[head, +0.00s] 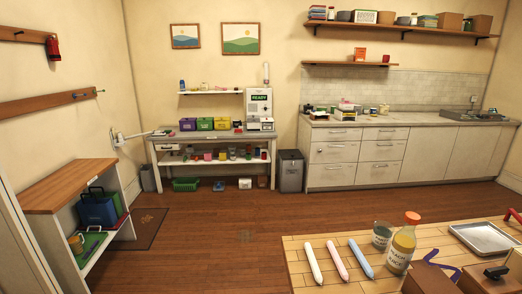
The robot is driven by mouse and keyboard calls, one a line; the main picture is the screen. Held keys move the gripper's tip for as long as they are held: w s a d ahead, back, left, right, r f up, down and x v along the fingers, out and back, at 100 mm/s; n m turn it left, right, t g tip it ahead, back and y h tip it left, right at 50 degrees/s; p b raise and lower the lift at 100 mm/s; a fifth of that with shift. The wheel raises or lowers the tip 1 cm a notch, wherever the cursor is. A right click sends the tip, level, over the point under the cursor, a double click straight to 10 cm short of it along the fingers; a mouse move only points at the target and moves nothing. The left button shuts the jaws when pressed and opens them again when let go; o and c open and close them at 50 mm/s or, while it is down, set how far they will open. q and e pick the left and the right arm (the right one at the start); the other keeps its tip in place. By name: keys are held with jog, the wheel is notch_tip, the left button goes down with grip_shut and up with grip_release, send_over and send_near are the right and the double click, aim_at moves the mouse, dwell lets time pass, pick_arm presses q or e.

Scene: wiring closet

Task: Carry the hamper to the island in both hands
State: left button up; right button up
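No object here is clearly a hamper. Candidates are a blue carrier with a raised handle (97,209) inside the low wooden-topped cabinet at left, a green basket (185,184) on the floor under the back table, and a grey lidded bin (290,172) beside the counter. A light wood-topped table (315,278), which may be the island, stands at the lower right. It holds several things. Neither of my grippers shows in the head view.
On the wood top are three pastel sticks, a sauce bottle (401,243), a jar (382,235), a metal tray (484,238) and brown items at the corner. A dark mat (138,228) lies by the cabinet (69,186). The middle floor (215,232) is clear.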

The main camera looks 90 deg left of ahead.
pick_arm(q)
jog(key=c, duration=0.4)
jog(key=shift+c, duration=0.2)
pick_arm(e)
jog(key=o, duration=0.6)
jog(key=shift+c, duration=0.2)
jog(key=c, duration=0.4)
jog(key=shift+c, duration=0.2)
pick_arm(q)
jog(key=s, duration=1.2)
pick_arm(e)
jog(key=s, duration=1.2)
